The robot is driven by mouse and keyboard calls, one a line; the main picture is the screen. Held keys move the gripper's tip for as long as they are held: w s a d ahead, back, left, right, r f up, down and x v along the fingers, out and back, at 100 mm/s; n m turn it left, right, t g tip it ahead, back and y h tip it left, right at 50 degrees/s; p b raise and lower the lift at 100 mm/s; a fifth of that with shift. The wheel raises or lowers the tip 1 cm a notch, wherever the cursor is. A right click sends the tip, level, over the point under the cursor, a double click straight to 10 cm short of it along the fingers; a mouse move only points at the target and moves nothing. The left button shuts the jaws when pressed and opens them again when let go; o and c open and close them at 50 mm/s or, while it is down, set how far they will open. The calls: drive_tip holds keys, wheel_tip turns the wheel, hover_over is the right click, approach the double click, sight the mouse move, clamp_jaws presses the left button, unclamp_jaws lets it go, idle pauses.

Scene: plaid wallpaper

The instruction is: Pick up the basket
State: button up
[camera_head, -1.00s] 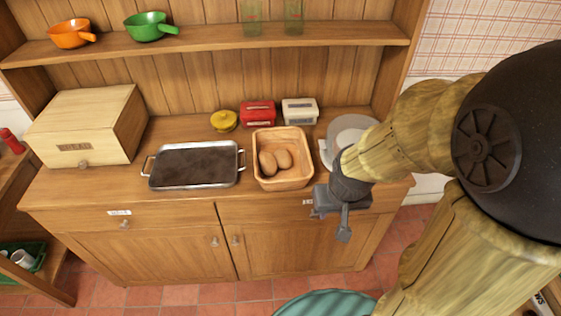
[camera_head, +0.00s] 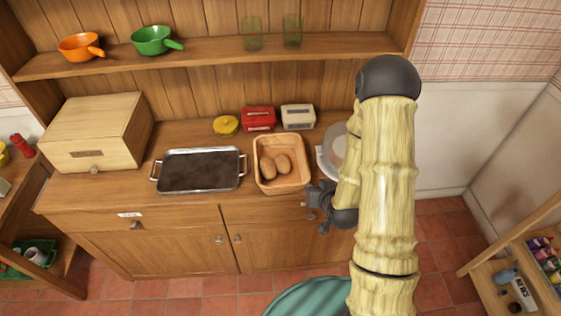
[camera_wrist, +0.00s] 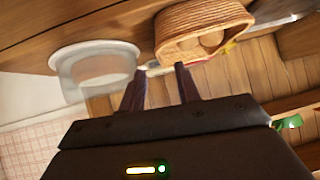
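The basket (camera_head: 260,172) is a light tan, rectangular, woven basket on the wooden counter (camera_head: 140,194). It holds brown, rounded items like bread rolls or potatoes (camera_head: 276,166). In the wrist view the basket (camera_wrist: 172,46) shows sideways at the top, beyond my fingertips. My gripper (camera_head: 318,205) is just right of and in front of the basket, near the counter's front edge. In the wrist view my gripper's two fingers (camera_wrist: 160,84) are apart with nothing between them. My gripper does not touch the basket as far as I can see.
A dark tray with metal handles (camera_head: 200,170) stands close left of the basket. A pale round-bowled scale-like object (camera_head: 329,158) is close right. Red (camera_head: 258,119) and white (camera_head: 298,117) boxes and a yellow pot (camera_head: 226,125) stand behind. A shelf (camera_head: 210,55) runs above.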

drive_tip(key=shift+s+d+r+m+t+p, duration=0.15)
drive_tip(key=shift+m+t+p, duration=0.2)
drive_tip(key=shift+t+p, duration=0.3)
drive_tip(key=shift+s+d+r+m+t+p, duration=0.1)
drive_tip(key=shift+m+t+p, duration=0.3)
drive_tip(key=shift+t, duration=0.45)
drive_tip(key=shift+w+f+b, duration=0.1)
drive_tip(key=shift+f+b, duration=0.1)
drive_tip(key=shift+b, duration=0.15)
drive_tip(key=b, duration=0.9)
approach(308, 174)
drive_tip(key=w+r, duration=0.1)
drive_tip(key=w, duration=0.1)
drive_tip(key=x, duration=0.2)
drive_tip(key=p+x, duration=0.1)
drive_tip(key=x, duration=0.1)
drive_tip(key=p+x, duration=0.1)
drive_tip(key=x, duration=0.2)
drive_tip(key=shift+w+r, duration=0.1)
drive_tip(key=shift+r, duration=0.3)
drive_tip(key=shift+w+f, duration=0.2)
drive_tip(key=shift+w, duration=0.1)
